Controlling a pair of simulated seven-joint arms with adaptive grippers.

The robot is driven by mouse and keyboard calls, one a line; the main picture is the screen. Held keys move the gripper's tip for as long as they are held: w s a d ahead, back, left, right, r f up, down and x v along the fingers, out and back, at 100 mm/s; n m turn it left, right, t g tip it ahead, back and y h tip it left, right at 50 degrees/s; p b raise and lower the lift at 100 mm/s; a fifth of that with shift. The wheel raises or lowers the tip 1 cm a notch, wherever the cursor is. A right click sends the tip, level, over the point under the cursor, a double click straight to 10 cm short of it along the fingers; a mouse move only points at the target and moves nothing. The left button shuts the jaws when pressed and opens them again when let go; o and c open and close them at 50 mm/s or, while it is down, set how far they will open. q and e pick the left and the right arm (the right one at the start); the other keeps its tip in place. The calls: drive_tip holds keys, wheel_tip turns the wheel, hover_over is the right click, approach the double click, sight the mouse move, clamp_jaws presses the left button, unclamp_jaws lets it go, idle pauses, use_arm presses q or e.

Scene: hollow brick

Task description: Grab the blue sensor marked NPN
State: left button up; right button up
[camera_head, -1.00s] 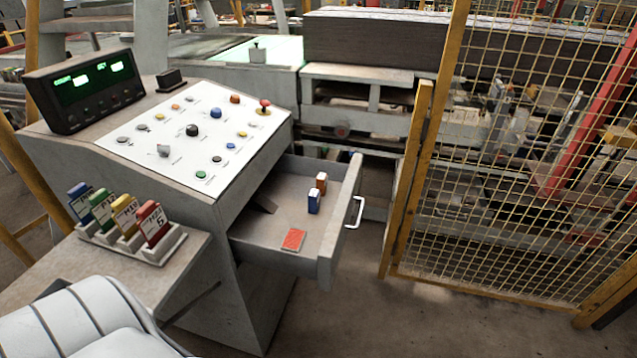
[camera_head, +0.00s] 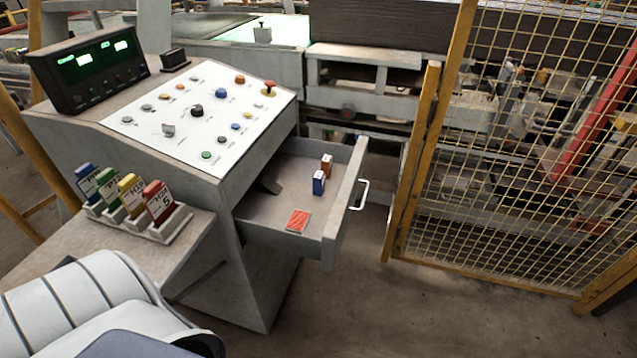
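A small blue block with a white top (camera_head: 319,183) stands upright in the open drawer (camera_head: 262,211) of the control console. It looks like a sensor, but its marking is too small to read. A similar orange-brown block with a white part (camera_head: 326,164) stands just behind it. A flat red card-like piece (camera_head: 298,220) lies near the drawer's front left. Neither of my grippers shows in the view.
The sloped console panel (camera_head: 160,150) carries several buttons and knobs. A side shelf holds a rack (camera_head: 170,228) of blue, green, yellow and red labelled cards. A yellow mesh fence (camera_head: 520,150) stands right of the drawer.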

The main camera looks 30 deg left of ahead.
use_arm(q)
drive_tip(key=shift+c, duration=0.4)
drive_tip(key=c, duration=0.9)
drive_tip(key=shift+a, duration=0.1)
